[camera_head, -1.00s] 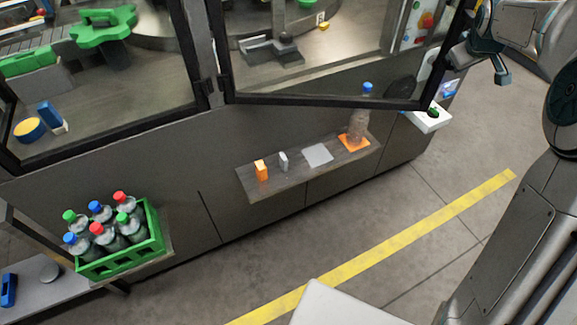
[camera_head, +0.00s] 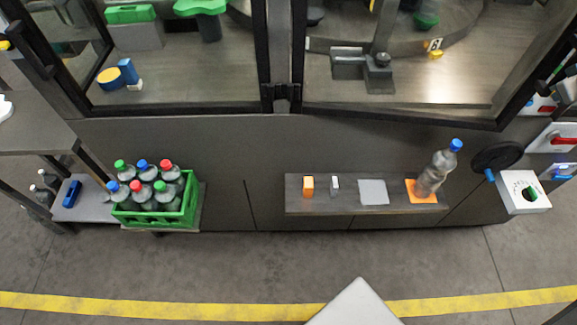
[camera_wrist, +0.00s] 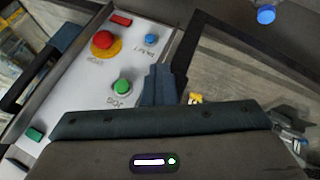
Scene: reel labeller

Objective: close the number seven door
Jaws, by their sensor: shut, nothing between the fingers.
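A black-framed glass door (camera_head: 400,117) fills the upper right of the head view. Its lower edge slants out from the hinge post, so it looks ajar. No seven is readable on it. A second glass door (camera_head: 180,108) lies left of the hinge post. My gripper is outside the head view. In the wrist view my gripper (camera_wrist: 160,78) is shut and empty, its fingertips beside a black door frame (camera_wrist: 184,55). I cannot tell whether they touch it.
A control panel (camera_wrist: 75,85) with red, blue and green buttons shows left of my fingers. Below the doors, a shelf (camera_head: 300,207) holds a bottle (camera_head: 436,170) and small blocks. A green bottle crate (camera_head: 150,217) stands left. A white box (camera_head: 523,205) juts out right. The floor in front is clear.

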